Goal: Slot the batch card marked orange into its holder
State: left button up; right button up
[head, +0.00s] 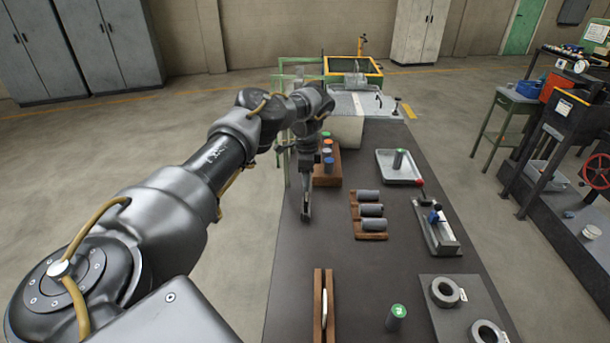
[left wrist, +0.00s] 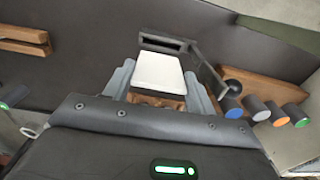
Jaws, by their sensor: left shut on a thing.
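My left gripper (head: 306,208) points down over the left side of the dark table in the head view. In the left wrist view it (left wrist: 160,82) is shut on a plain white card (left wrist: 160,71), which shows between the two grey fingers. No orange mark shows on the card's visible face. A dark grey slotted frame (left wrist: 163,43) with a thin rod lies just beyond the card; it may be the card's holder. I cannot tell whether the card touches it. My right gripper is not in view.
A wooden block (left wrist: 262,92) with several colour-capped pieces is close by. Two wooden rails (head: 318,300) with a pale thin piece between them stand in front. A wooden rack of grey billets (head: 371,210), a tray (head: 385,168) and a green-capped billet (head: 396,316) are to the right.

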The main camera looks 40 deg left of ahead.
pick_arm(q)
jog(key=shift+a, duration=0.15)
jog(key=shift+f, duration=0.1)
notch_tip(320, 180, down, 3)
jog(key=b, duration=0.3)
jog(key=shift+f, duration=0.1)
dwell(1.0)
jog(key=shift+f+b, duration=0.45)
jog(key=shift+f, duration=0.3)
dwell(0.5)
jog(key=shift+f+b, duration=0.95)
jog(key=shift+f, duration=0.5)
dwell(0.3)
jog(key=o, duration=0.8)
